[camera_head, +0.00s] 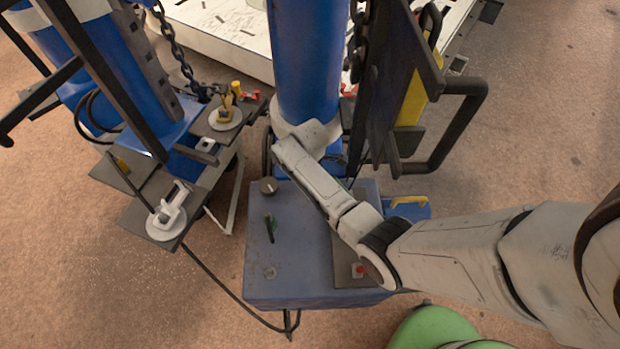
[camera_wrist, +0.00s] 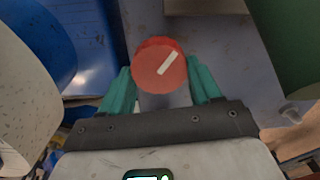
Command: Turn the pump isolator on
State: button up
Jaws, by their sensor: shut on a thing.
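A round red knob (camera_wrist: 157,58) with a white pointer bar shows in the wrist view. It is likely the pump isolator, but no label can be read. The bar is slanted, running from lower left to upper right. My gripper (camera_wrist: 160,77) has its green fingers on either side of the knob, shut on it. In the head view my arm reaches in from the right and bends up toward the blue column; my fingers and the gripped knob are hidden there.
A blue column (camera_head: 306,70) stands behind. Side plates (camera_head: 140,222) with fittings are at left. A green rounded object (camera_head: 432,328) is at the bottom.

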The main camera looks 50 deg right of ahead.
jog(key=m+p, duration=0.1)
jog(key=m, duration=0.4)
jog(key=shift+m, duration=0.3)
jog(key=m+p, duration=0.1)
jog(key=m, duration=0.4)
jog(key=shift+d, duration=0.15)
dwell(0.3)
jog(key=o, duration=1.1)
jog(key=shift+c, duration=0.2)
jog(key=shift+r, duration=0.1)
notch_tip(320, 180, up, 11)
jog(key=p, duration=0.1)
jog(key=shift+f, duration=0.2)
